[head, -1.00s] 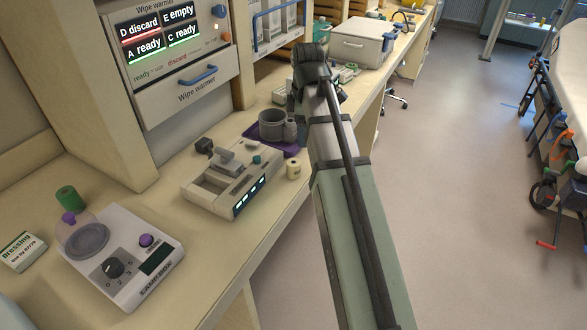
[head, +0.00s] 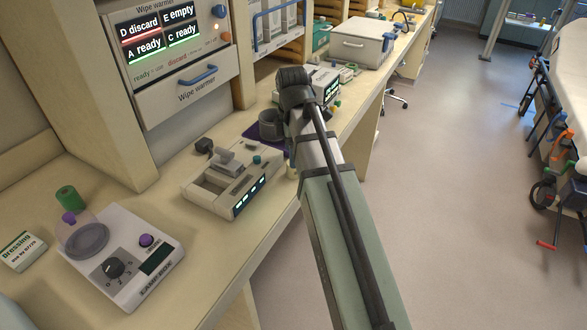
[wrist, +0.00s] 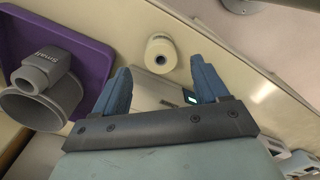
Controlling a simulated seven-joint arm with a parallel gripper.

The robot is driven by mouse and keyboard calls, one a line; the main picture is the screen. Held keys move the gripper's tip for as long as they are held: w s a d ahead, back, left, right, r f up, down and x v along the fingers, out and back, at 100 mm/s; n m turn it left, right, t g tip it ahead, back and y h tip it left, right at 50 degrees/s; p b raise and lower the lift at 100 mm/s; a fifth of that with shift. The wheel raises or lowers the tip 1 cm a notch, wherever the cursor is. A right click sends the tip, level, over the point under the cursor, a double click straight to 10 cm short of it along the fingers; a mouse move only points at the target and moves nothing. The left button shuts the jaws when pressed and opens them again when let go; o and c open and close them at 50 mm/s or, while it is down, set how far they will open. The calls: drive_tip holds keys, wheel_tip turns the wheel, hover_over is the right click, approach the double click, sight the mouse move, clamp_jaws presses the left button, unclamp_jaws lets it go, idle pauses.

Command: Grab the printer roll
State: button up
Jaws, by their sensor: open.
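The printer roll (wrist: 160,54) is a small cream roll with a dark core hole. In the wrist view it stands on the bench near its edge, just beyond my fingertips and between their lines. In the head view my arm hides most of it. My gripper (wrist: 161,76) is open and empty, with its two blue fingers pointing toward the roll and apart from it. A pale device with a lit display (wrist: 158,92) shows between the fingers.
In the head view, a device with an open compartment (head: 207,197) and a white scale-like unit (head: 125,290) stand on the bench.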

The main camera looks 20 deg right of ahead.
drive_tip(key=shift+s+d+f, duration=0.1)
drive_tip(key=shift+f, duration=1.3)
drive_tip(key=shift+s+d+f, duration=0.1)
drive_tip(key=shift+f, duration=1.3)
drive_tip(key=shift+w, duration=0.1)
drive_tip(key=shift+c, duration=0.2)
drive_tip(key=c, duration=1.1)
